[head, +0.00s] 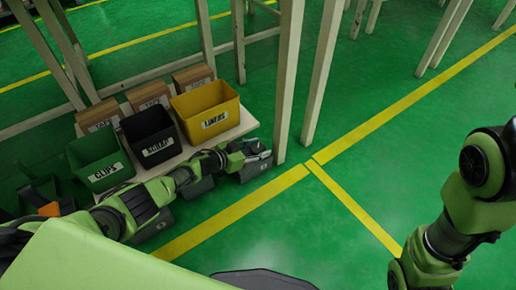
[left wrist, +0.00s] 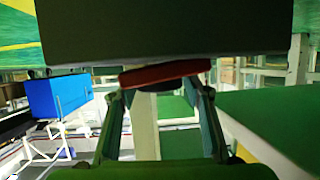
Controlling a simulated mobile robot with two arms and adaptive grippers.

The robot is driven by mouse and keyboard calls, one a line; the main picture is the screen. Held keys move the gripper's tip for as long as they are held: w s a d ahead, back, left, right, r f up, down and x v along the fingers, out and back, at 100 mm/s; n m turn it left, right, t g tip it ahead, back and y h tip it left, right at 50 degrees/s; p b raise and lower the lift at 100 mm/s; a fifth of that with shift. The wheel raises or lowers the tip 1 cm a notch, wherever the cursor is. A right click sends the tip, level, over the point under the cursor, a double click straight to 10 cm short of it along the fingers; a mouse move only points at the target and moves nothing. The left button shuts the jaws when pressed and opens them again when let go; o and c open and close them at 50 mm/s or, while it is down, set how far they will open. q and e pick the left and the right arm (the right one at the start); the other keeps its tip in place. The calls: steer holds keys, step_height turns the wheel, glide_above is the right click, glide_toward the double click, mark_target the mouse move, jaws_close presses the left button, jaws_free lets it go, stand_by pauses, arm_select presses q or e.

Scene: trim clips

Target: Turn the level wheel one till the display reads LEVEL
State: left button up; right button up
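My left gripper (head: 258,157) is at the front right corner of the bin shelf, close to a rack post. In the left wrist view its two fingers (left wrist: 160,95) stand wide apart. A red, flat, wheel-like part (left wrist: 165,73) with a dark underside spans the space between the fingertips, below a large dark block (left wrist: 170,28). I cannot tell whether the fingers press on the red part or only stand around it. I cannot make out a display or the word LEVEL. My right arm shows at the right, but its gripper is out of view.
A low shelf (head: 238,127) holds a green CLIPS bin (head: 98,160), a black SCRAP bin (head: 150,135), a yellow LINERS bin (head: 207,108) and several brown cartons (head: 148,95). A pale post (head: 289,80) stands beside my gripper. Open green floor (head: 290,225) lies right, with yellow lines.

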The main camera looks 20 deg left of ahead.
mark_target(258, 148)
arm_select(q)
steer(key=shift+a+r, duration=0.1)
steer(key=shift+r, duration=4.9)
